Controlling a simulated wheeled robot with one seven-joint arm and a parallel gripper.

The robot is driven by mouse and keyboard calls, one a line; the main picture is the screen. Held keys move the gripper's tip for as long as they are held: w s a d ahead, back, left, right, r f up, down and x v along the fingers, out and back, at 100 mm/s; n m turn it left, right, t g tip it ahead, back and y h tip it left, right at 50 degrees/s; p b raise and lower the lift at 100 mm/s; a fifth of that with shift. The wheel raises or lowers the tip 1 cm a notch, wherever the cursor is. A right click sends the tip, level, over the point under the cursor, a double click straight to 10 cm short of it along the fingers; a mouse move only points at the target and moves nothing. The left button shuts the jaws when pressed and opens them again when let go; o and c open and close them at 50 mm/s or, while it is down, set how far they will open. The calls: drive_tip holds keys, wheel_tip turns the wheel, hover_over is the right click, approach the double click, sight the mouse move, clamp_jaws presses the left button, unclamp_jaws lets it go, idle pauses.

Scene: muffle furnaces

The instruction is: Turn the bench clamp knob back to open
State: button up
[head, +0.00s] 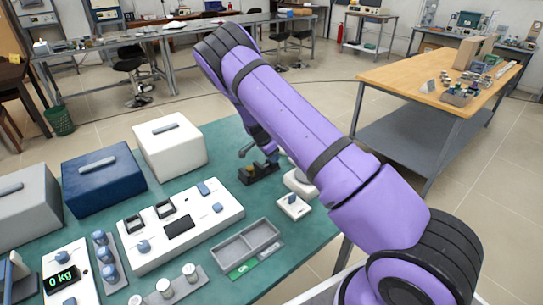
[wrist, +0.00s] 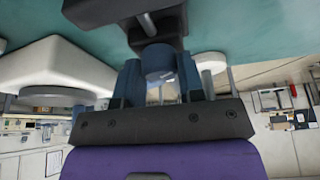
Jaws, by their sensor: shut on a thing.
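The bench clamp (head: 258,175) is a small dark block on the teal bench, beside the white box, with the end of my arm just behind it. In the wrist view its dark body (wrist: 115,10) is at the top, and a metal rod runs from it to the blue-grey clamp knob (wrist: 158,61). My gripper (wrist: 160,82) has its two blue fingers on either side of the knob and is shut on it. In the head view my purple arm hides most of the gripper and the knob.
A white device with a dial (head: 293,207) and a grey divided tray (head: 248,248) stand near the clamp. A white control panel (head: 180,225), a blue box (head: 103,180) and a white box (head: 170,146) are to the left.

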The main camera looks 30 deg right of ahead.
drive_tip(key=n+t, duration=0.2)
drive_tip(key=n, duration=0.2)
drive_tip(key=shift+d+n, duration=0.1)
drive_tip(key=shift+n, duration=0.3)
drive_tip(key=n+y, duration=0.1)
drive_tip(key=n, duration=0.1)
drive_tip(key=n+t, duration=0.1)
drive_tip(key=n, duration=0.2)
drive_tip(key=shift+y, duration=0.4)
drive_tip(key=shift+n, duration=0.3)
drive_tip(key=o, duration=0.9)
drive_tip(key=shift+s, duration=0.1)
drive_tip(key=shift+r, duration=0.1)
drive_tip(key=v, duration=1)
drive_tip(key=shift+s+r, duration=0.25)
drive_tip(key=shift+s, duration=0.05)
